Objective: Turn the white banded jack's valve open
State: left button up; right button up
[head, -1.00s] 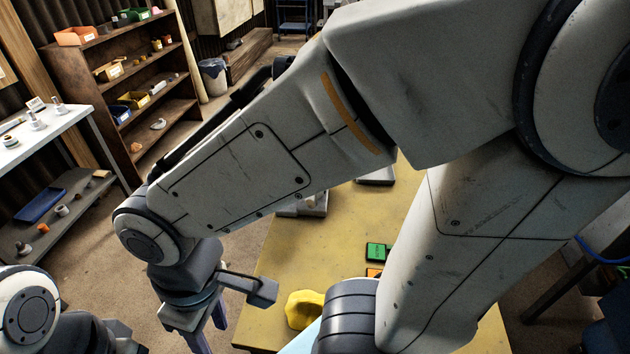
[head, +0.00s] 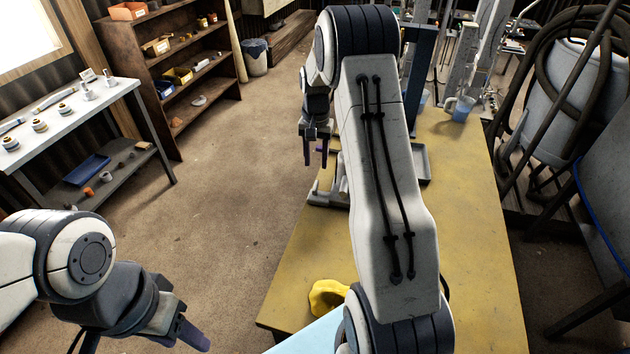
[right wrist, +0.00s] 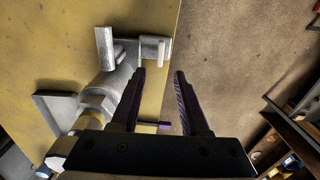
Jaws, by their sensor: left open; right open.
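A pale grey-white metal jack with brass-coloured bands (right wrist: 97,102) lies on the yellow table near its edge in the right wrist view. In the head view, a pale grey piece (head: 330,194), probably the same jack, shows at the table's left edge, partly behind my right arm. My right gripper (head: 315,160) is open, fingers down, beside it. In the right wrist view, the open fingers (right wrist: 163,73) are close to the jack. A thin rod with a purple end (right wrist: 160,126) shows between them; I cannot tell if it is the valve. My left gripper (head: 188,334) is open, low at left, away from the table.
The yellow table (head: 465,215) holds a grey tray (head: 423,165), a blue cup (head: 461,108) and a crumpled yellow thing (head: 328,297). A white bench (head: 75,105) and a brown shelf (head: 178,75) stand left. The floor between is clear.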

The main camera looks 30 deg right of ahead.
aim_at(315, 185)
notch_tip(315, 185, down, 9)
jog(key=shift+r+p, duration=0.1)
jog(key=shift+p, duration=0.5)
grip_shut()
